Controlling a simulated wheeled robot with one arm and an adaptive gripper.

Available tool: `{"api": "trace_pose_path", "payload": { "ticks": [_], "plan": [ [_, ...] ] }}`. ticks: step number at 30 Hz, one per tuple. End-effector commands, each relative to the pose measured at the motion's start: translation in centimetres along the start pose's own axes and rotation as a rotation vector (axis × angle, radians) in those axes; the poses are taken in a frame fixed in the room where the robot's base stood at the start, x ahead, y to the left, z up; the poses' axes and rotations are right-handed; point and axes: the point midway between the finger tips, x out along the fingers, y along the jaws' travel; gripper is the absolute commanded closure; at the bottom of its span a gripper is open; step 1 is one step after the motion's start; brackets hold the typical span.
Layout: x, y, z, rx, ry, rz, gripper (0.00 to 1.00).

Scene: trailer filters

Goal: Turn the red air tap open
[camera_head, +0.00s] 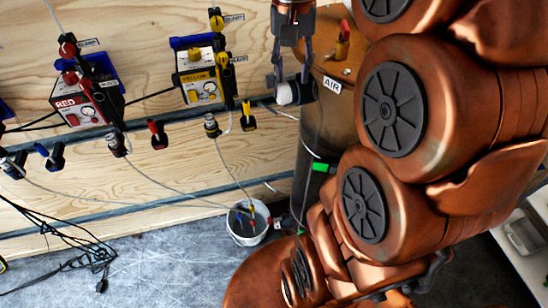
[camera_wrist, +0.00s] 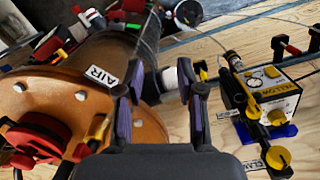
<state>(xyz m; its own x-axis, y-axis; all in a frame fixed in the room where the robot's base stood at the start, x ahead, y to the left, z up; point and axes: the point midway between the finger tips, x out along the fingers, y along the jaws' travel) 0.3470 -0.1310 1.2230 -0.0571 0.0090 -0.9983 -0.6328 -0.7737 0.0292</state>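A small red tap with a brass-coloured body (camera_head: 342,42) stands on the tan lid of the tank labelled AIR. In the wrist view a red-and-brass piece (camera_wrist: 97,130), which looks like this tap, is left of my gripper. My gripper (camera_head: 290,72) points down beside the tank, left of the tap and apart from it. In the wrist view my gripper (camera_wrist: 164,88) has its fingers spread. A white-and-black cylindrical fitting (camera_wrist: 170,80) shows between the fingertips; whether they touch it I cannot tell. It also shows below the fingers in the head view (camera_head: 287,93).
A yellow-labelled box (camera_head: 201,80) and a red-labelled box (camera_head: 85,98) are on the wooden wall at left, with hoses and clamps. A white bucket (camera_head: 240,236) stands on the floor. A large red-and-black part (camera_wrist: 38,140) lies at the wrist view's left.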

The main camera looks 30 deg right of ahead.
Motion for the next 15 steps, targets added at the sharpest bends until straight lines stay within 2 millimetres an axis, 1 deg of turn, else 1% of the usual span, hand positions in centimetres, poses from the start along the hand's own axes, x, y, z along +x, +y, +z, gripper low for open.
{"api": "trace_pose_path", "payload": {
  "ticks": [1, 3, 15],
  "plan": [
    [0.8, -0.3, 0.6, -0.016, -0.004, 0.003, 0.62],
    [1.7, -0.6, 1.3, -0.039, -0.009, 0.006, 0.62],
    [6.3, -2.1, 5.3, -0.159, -0.023, 0.018, 0.62]
  ]
}}
